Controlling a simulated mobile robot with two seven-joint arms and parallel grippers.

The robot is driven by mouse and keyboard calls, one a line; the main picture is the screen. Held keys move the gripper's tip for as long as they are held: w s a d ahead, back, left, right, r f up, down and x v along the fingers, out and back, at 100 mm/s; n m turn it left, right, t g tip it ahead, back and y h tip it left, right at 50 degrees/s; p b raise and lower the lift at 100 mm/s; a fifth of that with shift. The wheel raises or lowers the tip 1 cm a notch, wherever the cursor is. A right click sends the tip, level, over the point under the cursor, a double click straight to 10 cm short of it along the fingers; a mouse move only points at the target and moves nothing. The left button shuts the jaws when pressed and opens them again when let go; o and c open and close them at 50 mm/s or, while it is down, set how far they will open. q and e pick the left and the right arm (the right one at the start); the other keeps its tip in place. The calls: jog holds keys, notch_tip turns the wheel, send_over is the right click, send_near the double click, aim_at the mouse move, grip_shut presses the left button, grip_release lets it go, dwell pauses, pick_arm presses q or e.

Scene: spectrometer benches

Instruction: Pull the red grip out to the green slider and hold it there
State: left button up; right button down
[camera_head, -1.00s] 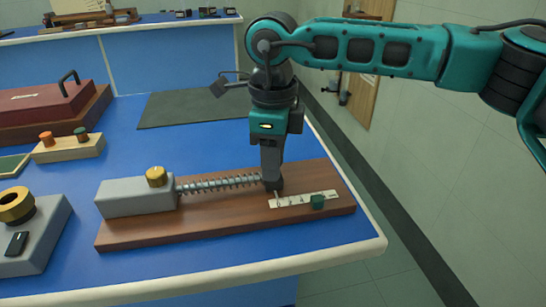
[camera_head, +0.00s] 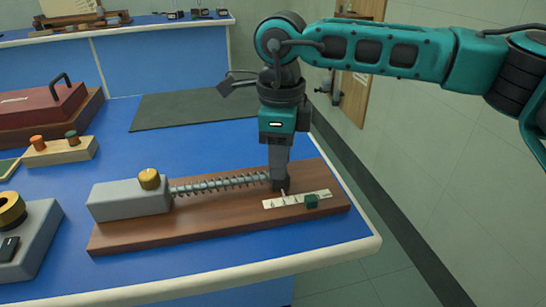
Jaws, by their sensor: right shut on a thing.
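My right gripper (camera_head: 280,186) reaches down and is shut at the right end of the coil spring (camera_head: 222,184). The red grip itself is hidden in the jaws. The spring runs level from a grey block with a brass knob (camera_head: 149,179) on a wooden board (camera_head: 160,232). The green slider (camera_head: 311,201) sits on a pale scale strip (camera_head: 277,204) at the board's right part. The gripper is left of the slider, apart from it, behind the strip's left half. My left gripper is not in view.
The blue bench (camera_head: 290,256) ends at a pale edge close to the board's right end. A dark mat (camera_head: 190,109) lies behind. A small block with two knobs (camera_head: 60,151), a dark red case (camera_head: 40,113) and a grey device (camera_head: 30,240) stand at left.

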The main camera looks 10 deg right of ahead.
jog(key=shift+d, duration=1.9)
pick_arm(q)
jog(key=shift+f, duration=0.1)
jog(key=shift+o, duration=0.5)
